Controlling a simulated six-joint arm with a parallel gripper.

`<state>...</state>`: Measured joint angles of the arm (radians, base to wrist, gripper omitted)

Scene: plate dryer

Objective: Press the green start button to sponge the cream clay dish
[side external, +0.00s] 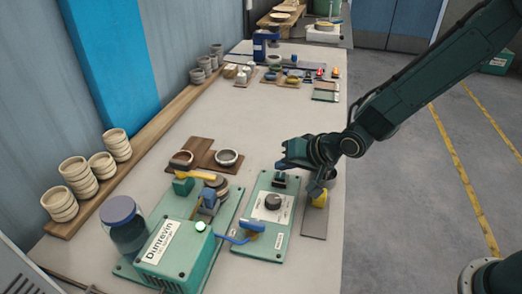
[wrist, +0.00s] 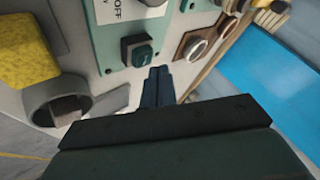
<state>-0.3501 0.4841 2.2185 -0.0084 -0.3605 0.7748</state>
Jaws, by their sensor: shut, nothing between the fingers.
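The green button (wrist: 141,54) sits in a black housing on the pale green control panel (wrist: 112,28). In the side view the button housing (side external: 279,181) is at the panel's far end, beyond the black knob (side external: 272,202). My gripper (side external: 283,163) is shut and empty, just above and beyond that housing. In the wrist view my gripper's fingertips (wrist: 158,72) appear close beside the button; I cannot tell whether they touch. A pale-rimmed round dish (side external: 227,157) lies on the brown board; I cannot tell whether it is the cream clay dish.
The green Dunrevin machine (side external: 172,248), with a lit green lamp (side external: 200,226) and a blue-lidded jar (side external: 122,222), stands left of the panel. A blue handle (side external: 252,226) lies at the panel's left. A yellow object (side external: 319,198) stands on a grey strip at right. Stacked cream bowls (side external: 60,204) line the wall.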

